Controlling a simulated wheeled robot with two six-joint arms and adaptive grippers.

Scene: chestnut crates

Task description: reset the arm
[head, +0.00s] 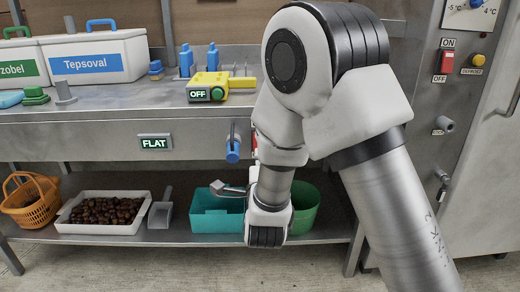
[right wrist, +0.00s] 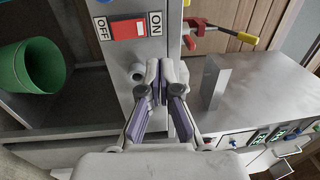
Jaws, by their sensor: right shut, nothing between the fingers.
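My right arm (head: 385,190) comes in from the right of the head view and bends down in front of the workbench and its lower shelf. My right gripper (right wrist: 159,72) shows in the right wrist view with its two grey and purple fingers together at the tips. Nothing is held between them. In the head view the gripper is largely hidden by the arm's own links, so its exact place there is hard to tell. My left gripper and left arm are in neither view.
The steel bench (head: 110,103) carries white bins (head: 92,58) and a yellow device (head: 208,80) marked OFF. Below are an orange basket (head: 30,203), a white tray (head: 90,228) of chestnuts, a teal crate (head: 215,225) and a green bucket (head: 305,208). A red switch (head: 446,61) is at right.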

